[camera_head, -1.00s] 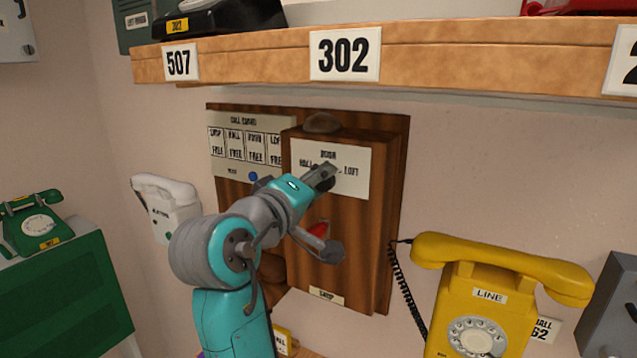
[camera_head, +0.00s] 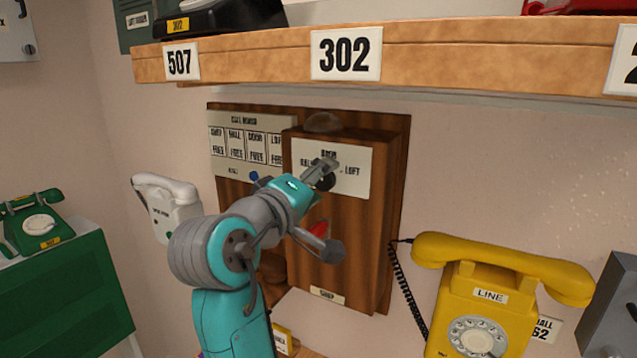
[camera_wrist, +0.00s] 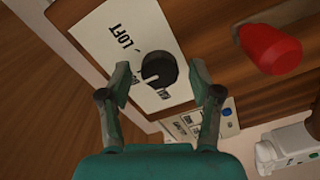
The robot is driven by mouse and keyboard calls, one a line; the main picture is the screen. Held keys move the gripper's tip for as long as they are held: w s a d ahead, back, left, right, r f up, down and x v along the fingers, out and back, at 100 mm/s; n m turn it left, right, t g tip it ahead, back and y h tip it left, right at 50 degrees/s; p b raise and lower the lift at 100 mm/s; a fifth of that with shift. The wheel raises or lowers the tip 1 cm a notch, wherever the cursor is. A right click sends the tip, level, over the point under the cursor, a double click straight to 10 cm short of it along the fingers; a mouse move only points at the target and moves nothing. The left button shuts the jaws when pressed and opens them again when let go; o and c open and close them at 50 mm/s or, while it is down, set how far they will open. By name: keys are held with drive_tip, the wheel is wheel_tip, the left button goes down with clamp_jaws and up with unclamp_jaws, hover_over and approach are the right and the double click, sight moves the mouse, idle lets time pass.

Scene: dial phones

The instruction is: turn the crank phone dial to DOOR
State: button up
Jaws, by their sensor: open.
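The crank phone (camera_head: 360,235) is a wooden box on a wooden backboard on the wall. Its black round dial knob (camera_wrist: 159,69) sits on a white plate (camera_head: 357,184). The knob appears between the two fingers there, with a gap on each side. I see no finger touching it. A light notch shows on the knob, but I cannot tell which label it points to.
A red crank grip (camera_wrist: 271,42) sticks out below the plate. A wooden shelf (camera_head: 440,50) hangs above the box. A yellow phone (camera_head: 490,295) is at the right, a white handset phone (camera_head: 170,208) at the left. A call board (camera_head: 245,122) is left of the box.

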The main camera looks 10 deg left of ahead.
drive_tip(key=v, duration=1.2)
